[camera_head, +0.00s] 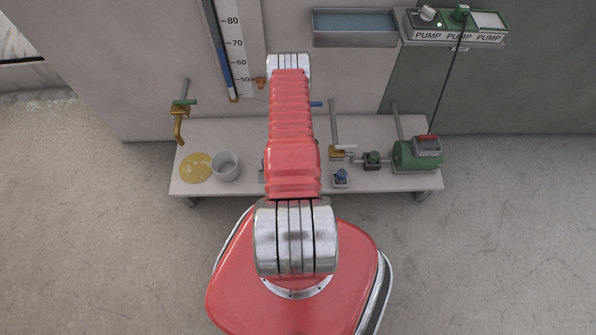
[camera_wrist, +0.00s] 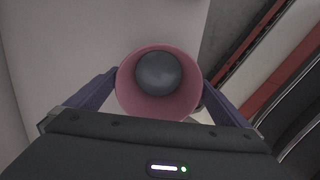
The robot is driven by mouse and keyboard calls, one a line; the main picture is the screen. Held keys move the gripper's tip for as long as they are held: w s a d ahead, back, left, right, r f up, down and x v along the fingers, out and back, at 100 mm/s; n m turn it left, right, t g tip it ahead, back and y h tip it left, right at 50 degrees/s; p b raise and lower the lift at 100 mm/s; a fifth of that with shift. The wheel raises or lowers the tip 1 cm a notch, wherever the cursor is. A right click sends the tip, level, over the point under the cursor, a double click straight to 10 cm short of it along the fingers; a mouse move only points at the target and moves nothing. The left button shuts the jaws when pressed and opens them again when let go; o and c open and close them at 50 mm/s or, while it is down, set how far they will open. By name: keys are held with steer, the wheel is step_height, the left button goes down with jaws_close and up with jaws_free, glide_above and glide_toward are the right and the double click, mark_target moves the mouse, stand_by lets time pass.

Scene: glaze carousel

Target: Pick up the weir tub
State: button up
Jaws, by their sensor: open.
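A pink round tub (camera_wrist: 150,107), which I take to be the weir tub, is in the middle of the wrist view, seen from above. A dark grey rounded shape fills its middle; I cannot tell whether that is its bottom or something inside. My gripper (camera_wrist: 160,76) is open, with one finger on the left and one on the right of the tub. I cannot tell whether the fingers touch it. In the head view my arm hides the gripper and the pink tub.
A low white bench (camera_head: 245,132) runs along the wall. A grey-white cup (camera_head: 225,167) stands beside a yellow patch (camera_head: 194,168), below a brass tap (camera_head: 179,125). A green pump (camera_head: 405,157) and small valves (camera_head: 341,178) occupy the right. A trough (camera_head: 354,40) hangs above.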

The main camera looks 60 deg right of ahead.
steer(key=c, duration=1.2)
steer(key=shift+r, duration=0.3)
step_height(320, 180, up, 9)
steer(key=shift+r, duration=0.15)
stand_by(0.9)
stand_by(0.6)
